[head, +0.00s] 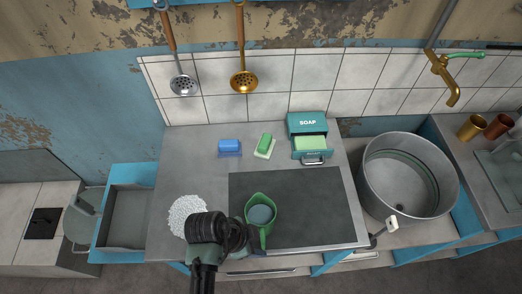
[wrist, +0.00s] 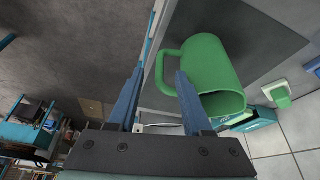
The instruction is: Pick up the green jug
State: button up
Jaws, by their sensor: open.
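The green jug (head: 262,208) stands on the dark cooktop panel (head: 318,200) in the head view, with its handle toward the counter's front edge. It also shows large in the wrist view (wrist: 208,68), where its handle loop points left. My gripper (wrist: 159,72) is open, with two blue fingers. In the wrist view the handle appears between the fingertips, nearer the right finger; I cannot tell whether they touch.
A white round textured mat (head: 186,214) lies left of my wrist. A blue sponge (head: 229,146), a green soap bar (head: 265,143) and a teal soap box (head: 308,125) stand at the back. A large metal pot (head: 375,180) is at right. The cooktop right of the jug is clear.

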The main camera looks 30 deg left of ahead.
jog(key=shift+p+x, duration=0.5)
jog(key=shift+x, duration=2.1)
grip_shut()
